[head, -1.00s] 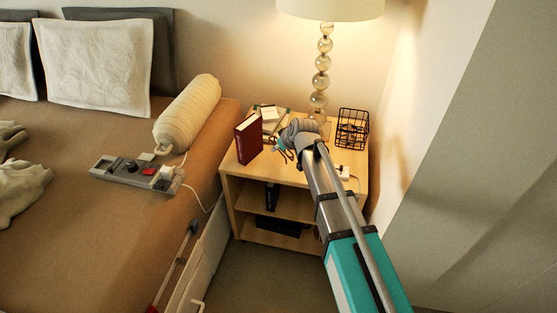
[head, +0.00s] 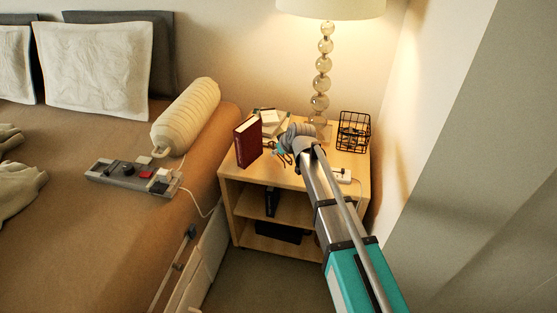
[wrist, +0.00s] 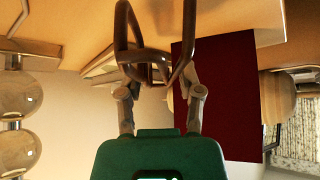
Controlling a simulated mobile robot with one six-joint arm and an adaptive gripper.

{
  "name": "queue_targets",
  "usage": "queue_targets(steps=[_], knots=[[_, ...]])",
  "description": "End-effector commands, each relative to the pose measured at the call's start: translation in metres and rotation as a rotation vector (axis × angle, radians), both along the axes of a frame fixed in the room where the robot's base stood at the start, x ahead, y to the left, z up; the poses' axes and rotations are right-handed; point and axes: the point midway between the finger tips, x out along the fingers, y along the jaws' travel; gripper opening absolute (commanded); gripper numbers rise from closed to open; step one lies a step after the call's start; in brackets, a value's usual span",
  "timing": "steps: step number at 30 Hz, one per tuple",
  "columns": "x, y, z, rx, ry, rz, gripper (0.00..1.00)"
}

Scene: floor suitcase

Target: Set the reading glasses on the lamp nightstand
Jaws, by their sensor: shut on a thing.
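The reading glasses (wrist: 150,55), with dark brown frames, are between the fingertips of my gripper (wrist: 157,78) in the wrist view. My gripper is shut on them. In the head view my gripper (head: 284,154) is over the lamp nightstand, just right of the red book; the glasses are too small and hidden to make out clearly there. The light wood nightstand (head: 277,179) bears the lamp (head: 322,82) at the back. I cannot tell whether the glasses touch its top.
A dark red book (head: 248,142) stands upright close to the gripper. Other books (head: 268,118), a black wire basket (head: 353,132) and a white plug block (head: 342,175) are on the nightstand. The bed with a bolster (head: 188,112) is at left. The front left of the top is clear.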

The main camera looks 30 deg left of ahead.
Motion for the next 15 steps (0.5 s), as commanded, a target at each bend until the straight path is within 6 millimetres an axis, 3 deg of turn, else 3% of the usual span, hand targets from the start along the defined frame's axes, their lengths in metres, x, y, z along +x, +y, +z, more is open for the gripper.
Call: queue_targets(steps=[6, 15], knots=[[-0.001, 0.0, -0.023, 0.0, 0.0, 0.0, 0.11], [-0.001, 0.001, -0.03, 0.0, 0.0, 0.001, 0.11]])
